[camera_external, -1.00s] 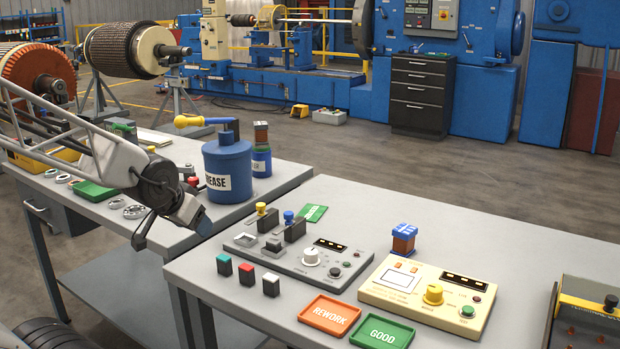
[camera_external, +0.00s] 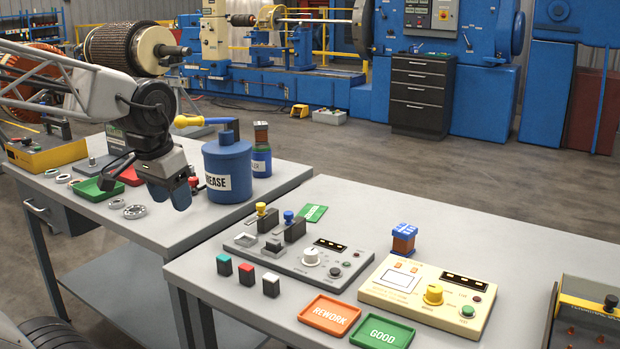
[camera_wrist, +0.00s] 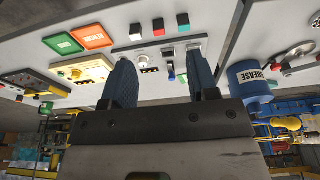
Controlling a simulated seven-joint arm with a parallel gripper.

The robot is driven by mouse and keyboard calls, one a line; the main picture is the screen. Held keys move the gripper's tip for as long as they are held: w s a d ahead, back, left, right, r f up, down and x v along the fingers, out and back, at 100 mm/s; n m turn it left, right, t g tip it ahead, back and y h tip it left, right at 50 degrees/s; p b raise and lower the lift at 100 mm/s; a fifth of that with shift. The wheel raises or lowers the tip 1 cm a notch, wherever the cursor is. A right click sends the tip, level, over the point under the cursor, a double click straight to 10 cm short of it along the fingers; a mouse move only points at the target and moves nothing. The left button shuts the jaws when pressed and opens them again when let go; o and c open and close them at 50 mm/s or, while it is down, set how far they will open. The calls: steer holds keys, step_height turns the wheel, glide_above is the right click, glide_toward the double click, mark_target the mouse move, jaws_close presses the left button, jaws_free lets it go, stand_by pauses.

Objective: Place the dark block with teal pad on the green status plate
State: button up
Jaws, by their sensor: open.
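The dark block with a teal pad (camera_external: 224,265) stands upright at the left front of the right-hand table, left of a red-topped and a white-topped block. In the wrist view the teal-topped block (camera_wrist: 183,23) is at the upper middle. The green status plate (camera_external: 382,332), marked GOOD, lies empty at the table's front edge; in the wrist view the green plate (camera_wrist: 63,43) is at upper left. My gripper (camera_external: 170,195) is open and empty, its blue fingers above the right edge of the left table, well apart from the block. The open fingers also show in the wrist view (camera_wrist: 160,68).
An orange REWORK plate (camera_external: 330,315) sits beside the green one. A grey control box (camera_external: 298,250) and a cream one (camera_external: 427,292) stand behind. A blue grease can (camera_external: 228,170) is close right of my gripper. A gap separates the tables.

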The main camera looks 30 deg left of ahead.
steer(key=shift+w, duration=0.1)
steer(key=n+g, duration=0.2)
steer(key=n, duration=1.5)
glide_above(225, 257)
steer(key=f, duration=1.6)
steer(key=shift+s+d+f, duration=0.1)
steer(key=shift+s+f, duration=0.05)
steer(key=shift+s, duration=0.1)
steer(key=shift+w+f+n+g, duration=0.25)
steer(key=shift+f+n+g, duration=0.05)
steer(key=shift+f+n, duration=0.3)
steer(key=shift+f, duration=1.2)
steer(key=shift+f, duration=0.1)
